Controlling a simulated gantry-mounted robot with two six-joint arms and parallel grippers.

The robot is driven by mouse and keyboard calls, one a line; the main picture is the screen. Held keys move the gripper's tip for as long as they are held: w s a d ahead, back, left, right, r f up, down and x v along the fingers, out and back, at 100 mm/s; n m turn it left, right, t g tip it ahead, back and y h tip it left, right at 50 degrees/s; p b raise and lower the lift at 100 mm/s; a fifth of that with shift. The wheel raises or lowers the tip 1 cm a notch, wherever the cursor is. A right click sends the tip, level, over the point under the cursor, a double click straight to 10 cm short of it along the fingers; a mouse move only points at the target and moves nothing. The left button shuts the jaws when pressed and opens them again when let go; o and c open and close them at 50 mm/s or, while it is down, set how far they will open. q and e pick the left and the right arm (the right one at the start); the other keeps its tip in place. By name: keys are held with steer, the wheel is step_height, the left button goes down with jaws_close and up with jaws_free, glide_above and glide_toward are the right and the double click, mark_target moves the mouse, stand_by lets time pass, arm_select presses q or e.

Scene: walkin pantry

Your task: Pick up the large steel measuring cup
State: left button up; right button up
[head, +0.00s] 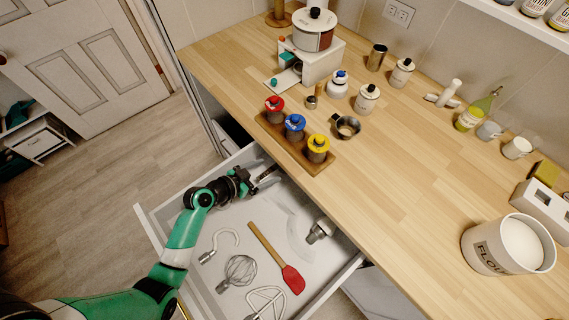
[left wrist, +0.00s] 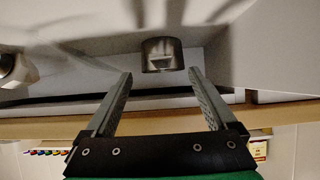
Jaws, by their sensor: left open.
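A short steel cup (left wrist: 162,55), likely the measuring cup, is in the drawer close to its back, under the counter edge. In the left wrist view it lies just beyond and between the fingertips, apart from both. My left gripper (left wrist: 165,78) is open and empty. In the head view the left gripper (head: 262,178) is inside the drawer by the counter front, and I cannot make out the cup there. Another steel cup with a handle (head: 347,127) stands on the counter. My right gripper is not in view.
The open drawer (head: 150,222) also holds a dough hook (head: 219,246), a whisk (head: 240,270), a red spatula (head: 292,279), a flat beater (head: 266,303) and a metal fitting (head: 319,231). The counter (head: 400,185) overhangs its back. A rack with several jars (head: 295,126) stands above.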

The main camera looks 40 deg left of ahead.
mark_target(277, 165)
arm_select(q)
steer(key=shift+x, duration=2.95)
steer(key=shift+w+a+r, duration=0.1)
steer(key=shift+r, duration=0.05)
steer(key=shift+c, duration=0.2)
steer(key=c, duration=1)
